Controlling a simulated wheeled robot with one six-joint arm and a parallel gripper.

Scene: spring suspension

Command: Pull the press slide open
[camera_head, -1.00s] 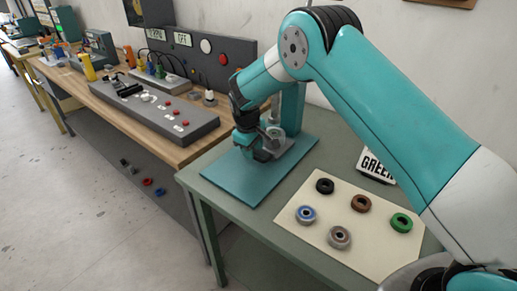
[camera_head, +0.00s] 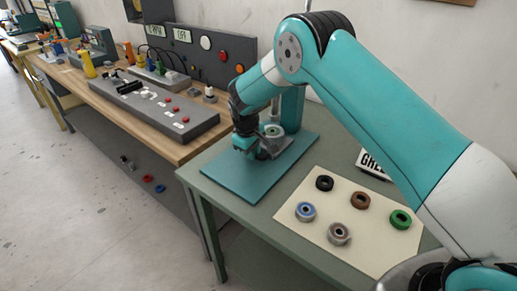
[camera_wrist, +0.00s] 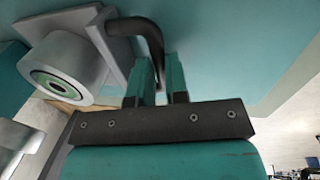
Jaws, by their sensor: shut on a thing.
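The press stands on a teal base plate (camera_head: 232,178) on the green table in the head view. Its grey slide (camera_head: 284,147) lies low on the plate, beside the teal column (camera_head: 292,108). My gripper (camera_head: 246,147) is at the slide's left end. In the wrist view, my gripper's two teal fingers (camera_wrist: 159,82) are shut on the dark bent handle (camera_wrist: 146,36) of the slide. The slide's grey plate (camera_wrist: 115,45) carries a round grey seat (camera_wrist: 62,62) with a green ring inside. My forearm and wrist hide part of the press in the head view.
A cream mat (camera_head: 318,238) with several coloured rings lies on the table to the right. A wooden bench (camera_head: 180,153) with a grey button console (camera_head: 155,113) adjoins on the left.

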